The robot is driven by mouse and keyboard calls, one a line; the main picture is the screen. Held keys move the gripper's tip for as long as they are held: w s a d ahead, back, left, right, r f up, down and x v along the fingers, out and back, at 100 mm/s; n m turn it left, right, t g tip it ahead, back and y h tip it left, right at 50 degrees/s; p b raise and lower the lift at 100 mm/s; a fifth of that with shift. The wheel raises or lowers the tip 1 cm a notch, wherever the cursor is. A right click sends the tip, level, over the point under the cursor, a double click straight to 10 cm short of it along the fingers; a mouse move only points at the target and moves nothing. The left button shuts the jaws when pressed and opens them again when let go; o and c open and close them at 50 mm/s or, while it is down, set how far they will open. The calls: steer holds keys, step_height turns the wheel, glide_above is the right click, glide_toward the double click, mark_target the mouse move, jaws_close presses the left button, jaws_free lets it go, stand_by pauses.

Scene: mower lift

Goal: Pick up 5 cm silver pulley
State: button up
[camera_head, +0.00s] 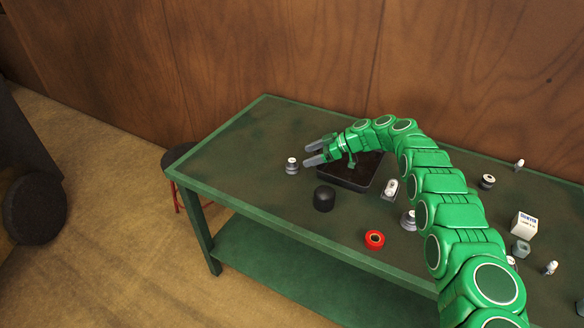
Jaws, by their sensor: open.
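A small silver, spool-shaped piece (291,165), which looks like a pulley, stands on the green table (240,135) toward its left part. My gripper (308,154) is open and empty, reaching left with its fingertips just right of this piece. I cannot tell whether the fingers touch it or how high they are above the table. Another silver round piece (408,222) stands near the front edge, partly hidden by my arm. A dark and silver round piece (487,181) sits right of my arm. Sizes are hard to judge.
A black tray (345,180) lies under my gripper. A black cylinder (324,198), a red ring (374,239) and a silver-white part (391,189) are nearby. A white box (523,224) stands at right. The table's left end is clear; a wooden wall (270,50) stands behind.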

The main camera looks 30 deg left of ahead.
mark_target(295, 161)
steer(key=shift+x, duration=4.05)
steer(key=c, duration=1.2)
